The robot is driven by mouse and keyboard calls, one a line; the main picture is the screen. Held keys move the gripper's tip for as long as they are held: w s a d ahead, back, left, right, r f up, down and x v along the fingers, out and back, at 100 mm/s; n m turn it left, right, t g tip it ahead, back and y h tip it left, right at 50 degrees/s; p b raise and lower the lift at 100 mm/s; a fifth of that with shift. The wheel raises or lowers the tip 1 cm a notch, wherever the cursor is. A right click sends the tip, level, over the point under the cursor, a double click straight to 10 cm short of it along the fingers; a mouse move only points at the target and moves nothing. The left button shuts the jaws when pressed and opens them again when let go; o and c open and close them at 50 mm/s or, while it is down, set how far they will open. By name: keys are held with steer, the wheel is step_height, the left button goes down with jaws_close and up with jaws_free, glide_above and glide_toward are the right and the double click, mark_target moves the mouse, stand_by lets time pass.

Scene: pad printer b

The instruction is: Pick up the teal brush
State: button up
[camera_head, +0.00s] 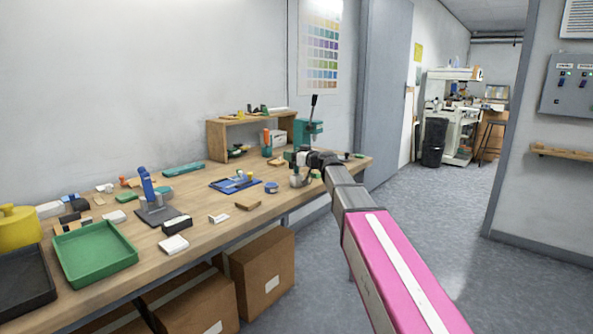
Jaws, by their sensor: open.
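A long, low teal item (184,169) lies on the workbench (150,262) near the wall, left of centre. It may be the teal brush, but it is too small to make out bristles or a handle. My arm reaches from the lower right to the right part of the bench. My gripper (297,160) is at its far end, above the bench in front of a teal hand press (308,132). It is open, small in view and well to the right of the teal item. What lies directly under and behind it is partly hidden.
A green tray (95,252), a dark tray and a yellow pot (18,228) crowd the left end. A blue-handled tool (150,190) stands mid-bench near a blue tray (236,183). A wooden shelf (218,140) stands at the back. Boxes sit below; floor is clear at right.

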steer(key=c, duration=1)
